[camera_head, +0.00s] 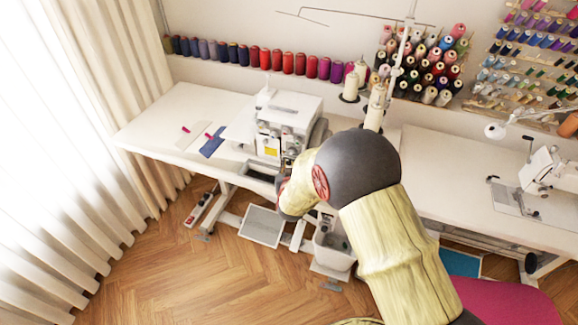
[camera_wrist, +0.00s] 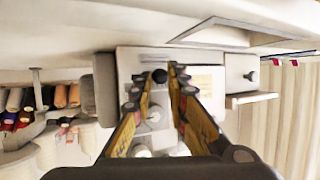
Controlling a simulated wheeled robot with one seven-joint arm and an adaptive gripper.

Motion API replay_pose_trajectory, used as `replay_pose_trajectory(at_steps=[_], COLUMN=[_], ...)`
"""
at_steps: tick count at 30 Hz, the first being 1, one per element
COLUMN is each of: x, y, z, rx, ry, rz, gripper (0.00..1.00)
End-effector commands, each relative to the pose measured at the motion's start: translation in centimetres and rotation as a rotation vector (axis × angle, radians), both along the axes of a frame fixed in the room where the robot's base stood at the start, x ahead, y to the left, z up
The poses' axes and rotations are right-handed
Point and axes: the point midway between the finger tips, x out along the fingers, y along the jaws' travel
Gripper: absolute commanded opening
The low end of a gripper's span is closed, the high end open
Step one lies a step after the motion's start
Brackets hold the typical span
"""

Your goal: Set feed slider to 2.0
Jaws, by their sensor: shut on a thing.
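The white overlock machine (camera_head: 290,108) stands on the left table, its front turned towards me. In the wrist view the machine's white body (camera_wrist: 205,62) fills the middle, and the picture looks turned upside down. My gripper (camera_wrist: 160,80) is at the machine's front, its two fingers closed in from both sides on a small dark round knob (camera_wrist: 160,76). The knob looks to be the feed slider's handle. No scale or number can be read, so its setting cannot be told. In the head view my arm hides the gripper and the knob.
The left table (camera_head: 165,115) holds a blue cloth piece (camera_head: 213,141) beside the machine. Thread cones (camera_head: 350,86) stand behind it. A second sewing machine (camera_head: 550,170) is on the right table (camera_head: 460,180). A curtain (camera_head: 60,150) hangs at left. Parquet floor (camera_head: 190,270) is open in front.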

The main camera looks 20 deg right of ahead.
Motion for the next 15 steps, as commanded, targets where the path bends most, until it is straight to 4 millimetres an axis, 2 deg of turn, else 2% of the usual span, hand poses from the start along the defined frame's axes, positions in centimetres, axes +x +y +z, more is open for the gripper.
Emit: replay_pose_trajectory(at_steps=[10,15], x=[-0.1,-1.1], y=[0.0,-1.6], z=[0.0,0.0], rx=[-0.001,-0.001], ry=[0.001,0.001], rz=[0.0,-0.003], gripper=[0.0,0.0])
